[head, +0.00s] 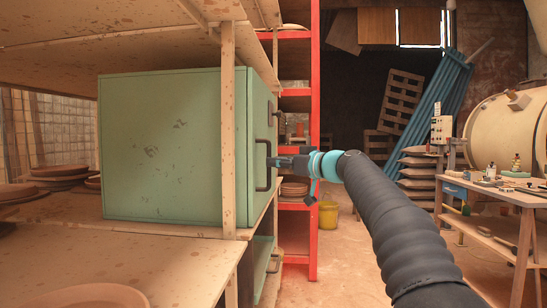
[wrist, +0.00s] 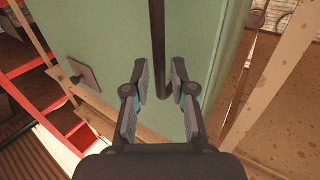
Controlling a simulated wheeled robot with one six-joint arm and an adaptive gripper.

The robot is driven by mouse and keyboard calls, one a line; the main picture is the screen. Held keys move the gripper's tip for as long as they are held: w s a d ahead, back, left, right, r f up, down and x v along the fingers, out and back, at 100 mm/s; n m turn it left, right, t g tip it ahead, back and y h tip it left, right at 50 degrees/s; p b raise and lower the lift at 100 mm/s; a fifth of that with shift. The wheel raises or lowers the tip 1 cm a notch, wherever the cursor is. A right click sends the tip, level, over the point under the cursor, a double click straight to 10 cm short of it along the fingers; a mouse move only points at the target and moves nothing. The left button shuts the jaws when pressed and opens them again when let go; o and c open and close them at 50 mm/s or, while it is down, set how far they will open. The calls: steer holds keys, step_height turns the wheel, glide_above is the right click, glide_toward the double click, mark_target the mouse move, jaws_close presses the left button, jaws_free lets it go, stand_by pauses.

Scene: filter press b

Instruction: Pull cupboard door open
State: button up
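The green cupboard (head: 165,145) stands on a wooden shelf at the left, and its door (head: 260,100) faces right and looks closed. A dark bar handle (head: 257,168) stands out from the door. My gripper (head: 277,162) is at the handle in the head view, its fingers pointing left. In the wrist view, the handle (wrist: 158,40) runs between the two open fingers of my gripper (wrist: 160,75). Gaps show on both sides of the bar, so the fingers do not look closed on it. A dark knob on a square plate (wrist: 86,76) shows on the door.
A wooden shelf post (head: 228,140) stands in front of the cupboard. A red rack (head: 315,110) is just behind it. A workbench (head: 500,195) with small items stands at the right, and a yellow bucket (head: 328,215) is on the floor. The floor between is mostly clear.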

mark_target(269, 187)
steer(key=shift+p+x, duration=0.45)
steer(key=shift+x, duration=1.3)
jaws_close()
